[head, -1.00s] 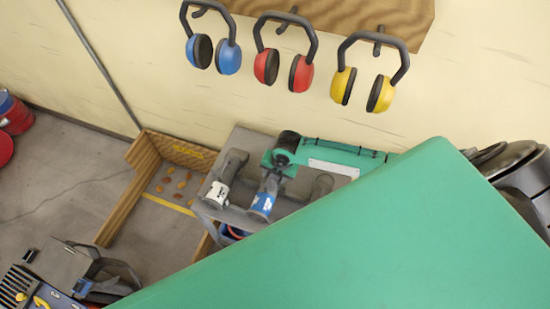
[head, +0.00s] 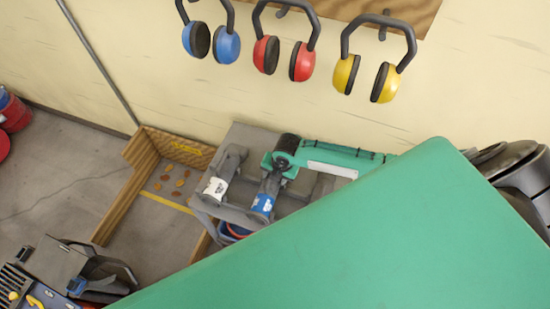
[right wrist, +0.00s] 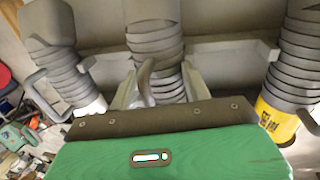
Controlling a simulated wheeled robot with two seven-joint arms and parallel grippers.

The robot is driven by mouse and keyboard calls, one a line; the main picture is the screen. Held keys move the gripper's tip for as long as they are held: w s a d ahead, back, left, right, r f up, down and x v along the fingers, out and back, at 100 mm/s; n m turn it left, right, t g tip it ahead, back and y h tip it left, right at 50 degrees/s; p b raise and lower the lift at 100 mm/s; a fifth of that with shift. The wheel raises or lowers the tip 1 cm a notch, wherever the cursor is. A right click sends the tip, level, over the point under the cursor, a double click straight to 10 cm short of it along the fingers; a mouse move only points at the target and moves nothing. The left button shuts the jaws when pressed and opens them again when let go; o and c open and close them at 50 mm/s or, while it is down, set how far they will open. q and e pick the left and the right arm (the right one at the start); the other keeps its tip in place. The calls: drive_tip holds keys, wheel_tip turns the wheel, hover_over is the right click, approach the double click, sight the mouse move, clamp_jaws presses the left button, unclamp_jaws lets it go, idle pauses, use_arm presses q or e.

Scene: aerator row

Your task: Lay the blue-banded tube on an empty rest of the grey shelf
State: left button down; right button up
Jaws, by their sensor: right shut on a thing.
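The blue-banded tube (head: 263,203) is dark grey with a blue band and is at the grey shelf (head: 247,137), right of a white-banded tube (head: 216,187). My right gripper (head: 271,179) is shut on it from above. In the right wrist view the held tube's ribbed part (right wrist: 155,42) shows between the fingers; its band is hidden by my gripper. A yellow-banded tube (right wrist: 280,115) lies at the right there. I cannot tell whether the blue-banded tube touches a rest. My green right arm hides the shelf's right part in the head view.
Blue (head: 226,46), red (head: 303,62) and yellow (head: 385,82) earmuffs hang on the wall above the shelf. A wooden-walled bay (head: 120,190) is on the floor at the left.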

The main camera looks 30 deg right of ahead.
drive_tip(key=o, duration=1.2)
drive_tip(key=r, duration=0.4)
drive_tip(key=s+d+r+b, duration=0.1)
drive_tip(key=r, duration=0.4)
drive_tip(key=s+r+b, duration=0.1)
drive_tip(key=r, duration=0.3)
drive_tip(key=shift+d+r, duration=0.3)
drive_tip(key=shift+d, duration=0.1)
